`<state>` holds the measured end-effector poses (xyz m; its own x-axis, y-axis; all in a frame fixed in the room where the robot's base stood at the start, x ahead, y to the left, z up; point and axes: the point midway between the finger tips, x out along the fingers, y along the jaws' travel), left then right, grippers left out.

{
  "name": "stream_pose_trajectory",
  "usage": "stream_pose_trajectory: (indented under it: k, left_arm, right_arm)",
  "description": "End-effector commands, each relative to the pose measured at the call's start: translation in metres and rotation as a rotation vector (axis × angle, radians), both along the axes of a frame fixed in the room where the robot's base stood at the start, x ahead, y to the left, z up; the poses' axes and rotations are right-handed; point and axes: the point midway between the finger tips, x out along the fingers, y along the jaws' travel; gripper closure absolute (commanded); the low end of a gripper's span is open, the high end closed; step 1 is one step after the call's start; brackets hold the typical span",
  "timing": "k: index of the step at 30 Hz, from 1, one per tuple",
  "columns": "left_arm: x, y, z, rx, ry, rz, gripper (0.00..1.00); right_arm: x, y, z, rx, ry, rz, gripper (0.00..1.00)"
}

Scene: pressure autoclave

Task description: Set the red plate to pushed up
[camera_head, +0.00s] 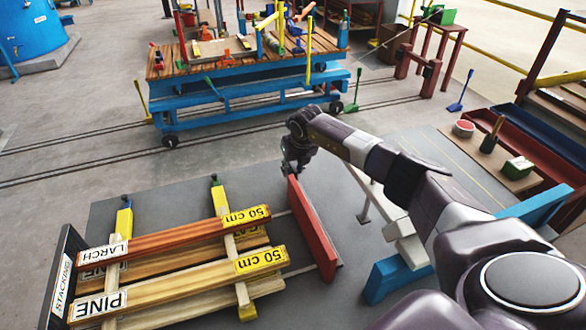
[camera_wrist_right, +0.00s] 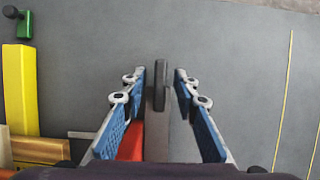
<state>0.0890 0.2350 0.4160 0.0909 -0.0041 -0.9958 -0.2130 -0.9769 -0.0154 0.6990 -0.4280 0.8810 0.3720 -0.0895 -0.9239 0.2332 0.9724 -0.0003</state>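The red plate (camera_head: 313,230) stands upright at the right of the stacking place in the head view, apart from the board ends. A strip of red (camera_wrist_right: 132,142) shows low in the right wrist view, beside a dark grey upright part (camera_wrist_right: 161,88). My right gripper (camera_head: 293,168) is at the far end of the plate. In the right wrist view, its blue-padded fingers (camera_wrist_right: 160,88) are open, one on each side of the grey part, with gaps showing. Whether either finger touches the plate is unclear. My left gripper is not in view.
Boards marked LARCH (camera_head: 170,240) and PINE (camera_head: 170,289) lie on yellow-ended crossbars, against a dark STACKING plate (camera_head: 64,275) at left. A blue workbench (camera_head: 240,105) stands behind. Blue trestle parts (camera_head: 388,279) are right of the plate. Floor between bench and boards is clear.

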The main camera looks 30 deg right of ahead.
Motion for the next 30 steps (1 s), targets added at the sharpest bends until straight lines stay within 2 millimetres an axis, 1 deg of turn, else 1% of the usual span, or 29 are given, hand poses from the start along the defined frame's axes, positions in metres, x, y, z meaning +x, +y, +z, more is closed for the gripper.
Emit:
stream_pose_trajectory:
  k: [1, 7, 17, 20, 23, 27, 30]
  left_arm:
    - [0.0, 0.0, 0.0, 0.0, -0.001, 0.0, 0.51]
    - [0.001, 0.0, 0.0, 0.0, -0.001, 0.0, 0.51]
    - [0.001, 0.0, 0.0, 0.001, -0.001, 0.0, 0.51]
    - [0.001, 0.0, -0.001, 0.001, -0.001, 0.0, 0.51]
    - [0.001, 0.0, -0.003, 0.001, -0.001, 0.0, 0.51]
    - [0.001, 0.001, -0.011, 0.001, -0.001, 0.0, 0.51]
    - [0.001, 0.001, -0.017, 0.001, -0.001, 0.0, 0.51]
  right_arm:
    - [0.0, 0.0, 0.0, 0.0, 0.0, 0.0, 0.77]
    - [0.0, 0.0, 0.0, 0.0, 0.0, 0.0, 0.99]
    - [0.0, 0.0, 0.0, 0.0, 0.0, 0.0, 1.0]
    - [0.001, 0.004, 0.0, 0.001, 0.0, 0.001, 1.0]
    - [0.005, 0.02, 0.0, 0.003, -0.002, 0.005, 1.0]
    - [0.014, 0.057, -0.002, 0.006, -0.002, 0.008, 1.0]
    - [0.019, 0.079, -0.002, 0.004, -0.002, 0.006, 1.0]
